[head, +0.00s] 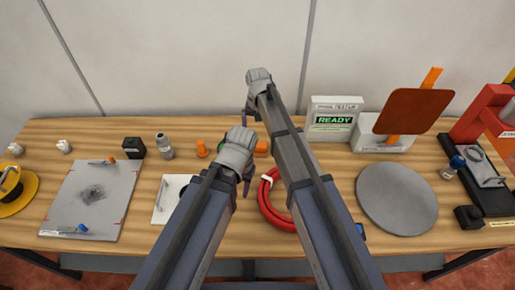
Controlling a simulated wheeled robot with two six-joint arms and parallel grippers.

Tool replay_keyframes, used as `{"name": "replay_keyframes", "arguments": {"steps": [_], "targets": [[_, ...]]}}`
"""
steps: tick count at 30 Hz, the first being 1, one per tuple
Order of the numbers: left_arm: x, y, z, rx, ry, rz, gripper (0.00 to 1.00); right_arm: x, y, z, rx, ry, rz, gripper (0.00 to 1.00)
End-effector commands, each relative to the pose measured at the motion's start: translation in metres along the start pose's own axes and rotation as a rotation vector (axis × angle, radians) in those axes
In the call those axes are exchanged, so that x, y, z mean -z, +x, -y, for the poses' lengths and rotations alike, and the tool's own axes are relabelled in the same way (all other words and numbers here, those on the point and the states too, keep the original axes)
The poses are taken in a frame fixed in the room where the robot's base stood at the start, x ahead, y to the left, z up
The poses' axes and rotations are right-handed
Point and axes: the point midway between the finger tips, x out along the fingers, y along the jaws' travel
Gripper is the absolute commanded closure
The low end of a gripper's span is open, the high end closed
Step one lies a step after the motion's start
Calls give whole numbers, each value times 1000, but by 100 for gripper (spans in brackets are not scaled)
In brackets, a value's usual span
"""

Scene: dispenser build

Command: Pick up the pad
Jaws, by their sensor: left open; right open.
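A small dark grey, rough-looking pad (93,194) lies on a light grey plate (115,215) at the left of the table. My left gripper (240,158) is open over the middle of the table, well to the right of the pad and apart from it. My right gripper (256,86) is open, higher in the picture and farther from the pad. Nothing shows held in either gripper. My arms hide part of the middle of the table.
Small tools lie on the plate's top and bottom edges. A yellow spool (17,206) is left of it. A black block (134,147), a bottle (164,147) and a white card (164,203) are right of it. A red coil (268,208) and round grey disc (397,198) lie farther right.

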Motion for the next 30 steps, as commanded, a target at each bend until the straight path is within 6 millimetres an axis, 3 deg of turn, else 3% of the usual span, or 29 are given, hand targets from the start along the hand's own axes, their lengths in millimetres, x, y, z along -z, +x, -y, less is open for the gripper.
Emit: {"name": "replay_keyframes", "arguments": {"steps": [8, 17, 30], "targets": [[2, 26, -2, 0, 0, 0, 50, -1, 26, 0, 0, -1, 0, 0], [2, 30, -3, 0, 0, 0, 50, -1, 30, 0, -1, -2, 0, 0], [4, 77, -7, 0, 0, 0, 50, -2, 77, 1, -1, -2, 0, 0]]}}
